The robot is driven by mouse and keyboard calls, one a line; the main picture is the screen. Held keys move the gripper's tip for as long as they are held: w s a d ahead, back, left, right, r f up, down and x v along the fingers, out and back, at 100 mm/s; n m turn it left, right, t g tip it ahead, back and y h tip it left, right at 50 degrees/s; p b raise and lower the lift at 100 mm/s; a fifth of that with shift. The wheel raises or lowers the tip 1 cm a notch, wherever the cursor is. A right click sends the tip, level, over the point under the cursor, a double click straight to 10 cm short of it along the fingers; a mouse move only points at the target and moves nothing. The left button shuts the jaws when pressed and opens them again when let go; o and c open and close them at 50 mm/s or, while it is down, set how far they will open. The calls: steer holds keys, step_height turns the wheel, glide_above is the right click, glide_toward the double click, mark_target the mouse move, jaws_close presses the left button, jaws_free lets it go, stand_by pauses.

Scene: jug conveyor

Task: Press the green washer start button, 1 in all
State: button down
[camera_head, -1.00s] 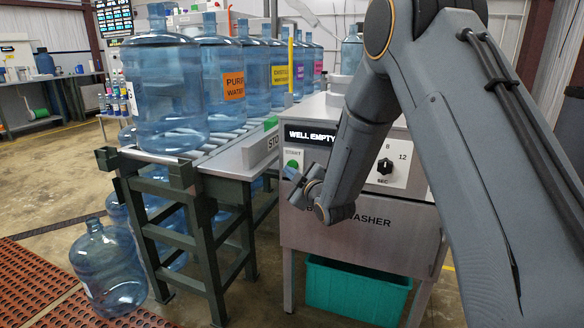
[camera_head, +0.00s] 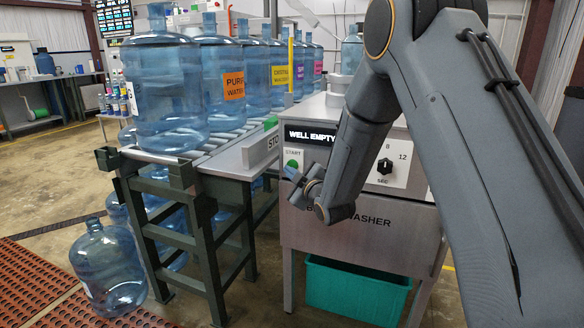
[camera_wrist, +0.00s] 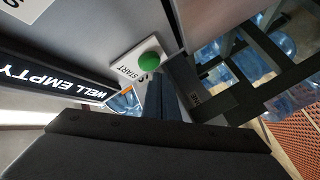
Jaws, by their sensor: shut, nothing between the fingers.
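The green start button (camera_head: 292,164) sits on a white plate marked START on the front of the steel washer (camera_head: 345,236). In the wrist view the green button (camera_wrist: 151,59) shows just beyond the tips of my gripper (camera_wrist: 160,82). My gripper (camera_head: 292,179) is shut and empty, close in front of the panel and just below the button in the head view. Whether the fingertips touch the button I cannot tell. The washer display (camera_head: 311,136) reads WELL EMPTY.
A dial (camera_head: 385,166) is on the washer panel, right of my wrist. A conveyor (camera_head: 232,160) with several blue jugs (camera_head: 168,90) stands to the left. A jug (camera_head: 108,268) is on the floor. A teal bin (camera_head: 356,290) is under the washer.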

steer(key=shift+w, duration=0.15)
steer(key=shift+w+d, duration=0.15)
steer(key=shift+w, duration=0.1)
steer(key=shift+w+d, duration=0.15)
steer(key=shift+w, duration=0.25)
stand_by(0.6)
steer(key=shift+s, duration=0.15)
steer(key=shift+s+a, duration=0.3)
steer(key=shift+s, duration=0.35)
steer(key=s, duration=0.1)
steer(key=s+a+p, duration=0.1)
steer(key=s, duration=0.2)
steer(key=shift+s+a, duration=0.35)
steer(key=shift+s, duration=0.05)
stand_by(0.8)
